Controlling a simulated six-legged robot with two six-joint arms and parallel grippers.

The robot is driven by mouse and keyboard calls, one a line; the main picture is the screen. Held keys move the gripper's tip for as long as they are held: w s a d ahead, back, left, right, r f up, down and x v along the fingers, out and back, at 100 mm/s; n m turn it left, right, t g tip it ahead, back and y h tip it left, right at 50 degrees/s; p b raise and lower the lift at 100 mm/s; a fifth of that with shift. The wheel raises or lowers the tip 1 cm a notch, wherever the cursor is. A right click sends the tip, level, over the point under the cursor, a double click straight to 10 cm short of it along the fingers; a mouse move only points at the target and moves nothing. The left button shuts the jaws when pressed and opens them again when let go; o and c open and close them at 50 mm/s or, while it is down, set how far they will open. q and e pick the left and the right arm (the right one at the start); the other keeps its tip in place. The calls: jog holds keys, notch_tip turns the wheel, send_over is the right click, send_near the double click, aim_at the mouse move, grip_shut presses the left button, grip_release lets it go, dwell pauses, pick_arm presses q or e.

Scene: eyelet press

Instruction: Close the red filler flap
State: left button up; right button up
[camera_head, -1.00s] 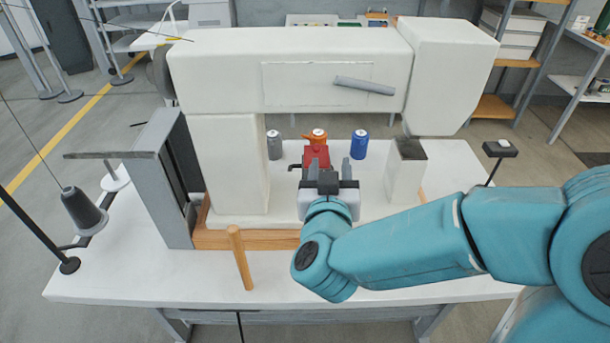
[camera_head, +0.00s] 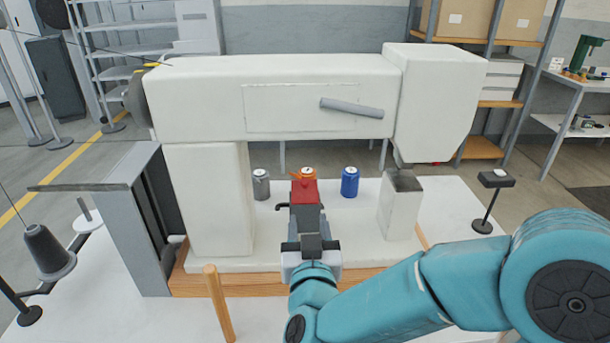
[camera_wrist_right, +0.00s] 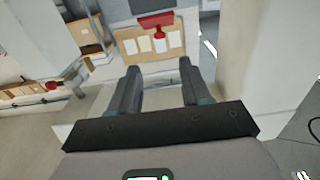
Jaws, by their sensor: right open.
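The red flap (camera_head: 304,191) shows as a small red block above a grey part, in the middle of the head view, in front of an orange can (camera_head: 303,175). I cannot tell how far the flap stands open. My right gripper (camera_head: 309,238) is in line with it, on the near side and just below it in the picture. The head view does not show whether they touch. In the right wrist view the jaws (camera_wrist_right: 157,88) are apart with nothing between them. A red shape (camera_wrist_right: 156,20) shows beyond their tips; I cannot tell if it is the flap. My left gripper is not in view.
A large white machine arm (camera_head: 280,95) spans above the work area. Its white column (camera_head: 208,200) stands left and a white post (camera_head: 400,210) right. A grey can (camera_head: 261,185) and a blue can (camera_head: 350,182) stand behind. A wooden peg (camera_head: 217,300) stands in front left.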

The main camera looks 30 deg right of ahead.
aim_at(305, 184)
jog(key=p+x, duration=0.1)
jog(key=x, duration=0.9)
jog(key=shift+w+d+f, duration=0.1)
jog(key=shift+w, duration=0.1)
jog(key=shift+p+x, duration=0.3)
jog(key=shift+x, duration=0.65)
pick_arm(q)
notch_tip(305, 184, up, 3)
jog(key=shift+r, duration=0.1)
pick_arm(e)
jog(key=shift+c, duration=0.3)
grip_shut()
